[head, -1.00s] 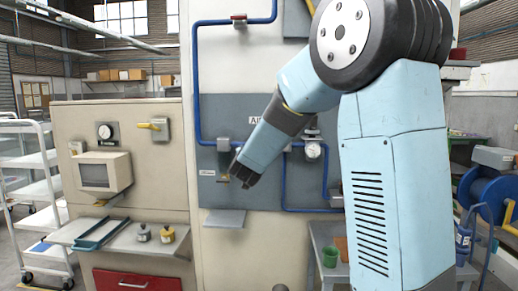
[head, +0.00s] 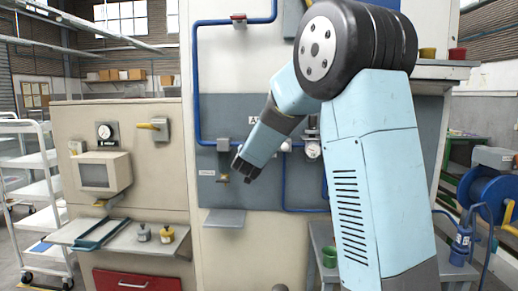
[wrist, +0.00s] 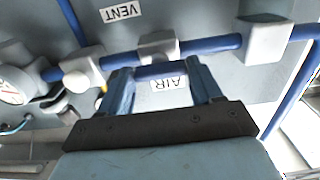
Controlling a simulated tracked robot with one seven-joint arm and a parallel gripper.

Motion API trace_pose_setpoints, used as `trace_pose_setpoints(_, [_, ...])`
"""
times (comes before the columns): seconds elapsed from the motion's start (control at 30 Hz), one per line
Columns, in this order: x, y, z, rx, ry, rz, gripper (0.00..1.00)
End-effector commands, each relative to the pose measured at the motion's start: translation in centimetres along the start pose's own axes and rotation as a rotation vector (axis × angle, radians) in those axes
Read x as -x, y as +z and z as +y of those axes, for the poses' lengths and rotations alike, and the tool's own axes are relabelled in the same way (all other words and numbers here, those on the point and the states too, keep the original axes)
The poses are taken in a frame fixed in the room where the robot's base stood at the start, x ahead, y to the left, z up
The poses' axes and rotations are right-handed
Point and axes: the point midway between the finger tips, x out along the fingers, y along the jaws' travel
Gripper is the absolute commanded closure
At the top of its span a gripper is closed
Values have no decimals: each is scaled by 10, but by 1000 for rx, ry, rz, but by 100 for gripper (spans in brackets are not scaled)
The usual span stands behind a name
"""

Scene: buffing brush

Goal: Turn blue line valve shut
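A blue pipe (head: 196,80) runs down the wall panel and then right behind my arm. A small red-handled fitting (head: 239,18) sits on its upper stretch. A grey fitting (head: 223,145) sits on its lower stretch, with a small brass-coloured part below it. I cannot tell which fitting is the valve. My gripper (head: 242,170) is in front of the panel, just right of that brass part. In the wrist view my gripper (wrist: 160,75) is open, its two blue fingers apart, with the blue pipe and the upside-down AIR label (wrist: 169,84) showing between them. No grip shows.
A round gauge (head: 312,149) is right of my gripper. A small grey shelf (head: 225,218) juts out below it. A beige console (head: 140,190) with a yellow-handled lever (head: 149,126) stands left. My arm hides part of the panel's right side.

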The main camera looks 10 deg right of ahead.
Motion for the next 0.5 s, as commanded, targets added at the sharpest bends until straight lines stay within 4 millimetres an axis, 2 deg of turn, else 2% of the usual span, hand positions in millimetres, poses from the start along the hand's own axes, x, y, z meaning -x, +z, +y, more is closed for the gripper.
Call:
trace_pose_setpoints(0.03, [0,0,0,0,0,0,41])
trace_pose_setpoints(0.33, [0,0,1,0,1,0,69])
trace_pose_setpoints(0.37, [-5,0,17,0,6,1,67])
trace_pose_setpoints(0.4, [-3,0,11,-2,5,1,63])
trace_pose_setpoints(0.43, [-3,0,9,-4,6,0,68])
trace_pose_setpoints(0.5, [-2,0,7,-10,7,0,69])
